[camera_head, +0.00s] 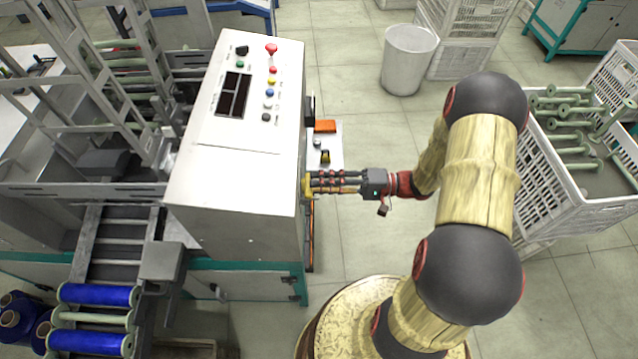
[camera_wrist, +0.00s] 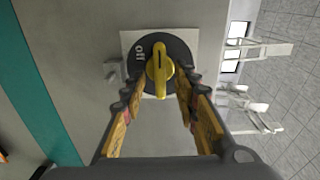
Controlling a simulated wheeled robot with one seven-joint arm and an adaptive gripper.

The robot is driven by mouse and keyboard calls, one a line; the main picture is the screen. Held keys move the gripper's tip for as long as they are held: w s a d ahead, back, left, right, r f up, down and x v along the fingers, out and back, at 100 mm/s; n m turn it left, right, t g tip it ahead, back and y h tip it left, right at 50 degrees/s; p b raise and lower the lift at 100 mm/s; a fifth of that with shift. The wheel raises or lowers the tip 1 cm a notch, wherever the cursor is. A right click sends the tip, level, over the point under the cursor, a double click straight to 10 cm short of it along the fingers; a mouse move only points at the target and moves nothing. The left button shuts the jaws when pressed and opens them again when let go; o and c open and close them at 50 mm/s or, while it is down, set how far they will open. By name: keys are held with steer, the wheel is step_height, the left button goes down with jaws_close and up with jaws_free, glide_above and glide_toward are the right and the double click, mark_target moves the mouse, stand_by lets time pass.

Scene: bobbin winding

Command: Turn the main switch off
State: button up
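The main switch (camera_wrist: 159,70) is a yellow knob on a round black disc with a pale square plate behind it. In the wrist view the knob's grip runs roughly up and down. The word "off" is printed on the disc to the left of the knob. My gripper (camera_wrist: 161,88) is open, with one finger on each side of the knob's lower part; I cannot tell whether they touch it. In the head view my gripper (camera_head: 312,183) reaches the right side of the grey control cabinet (camera_head: 235,205), where a little yellow of the switch shows.
The cabinet top has a dark display (camera_head: 233,95) and several coloured buttons. White crates (camera_head: 575,160) with green bobbins stand at the right, and a white bin (camera_head: 408,60) stands at the back. A small stand with an orange item (camera_head: 325,126) is beside the cabinet.

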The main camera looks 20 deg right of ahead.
steer(key=v, duration=1.1)
steer(key=shift+d, duration=0.2)
